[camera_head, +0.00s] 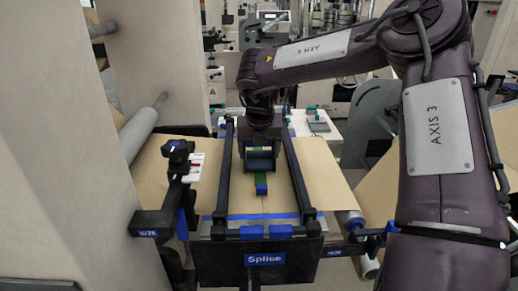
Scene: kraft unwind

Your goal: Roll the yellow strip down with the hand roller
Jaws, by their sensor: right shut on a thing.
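My right gripper (261,165) points down over the middle of the splice table and is shut on the hand roller, which is mostly hidden between the dark fingers. A small green-yellow piece (262,179) with a blue end (261,190) shows just below the fingers, over the brown paper. I cannot tell whether this piece is part of the roller or of the yellow strip. No other part of the yellow strip shows clearly. I cannot tell whether the roller touches the paper. My left gripper is not in view.
Brown kraft paper (324,190) covers the table, with a thin seam down its middle. Two dark rails (222,180) flank the gripper. A blue line crosses the near edge, above the "Splice" panel (264,260).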

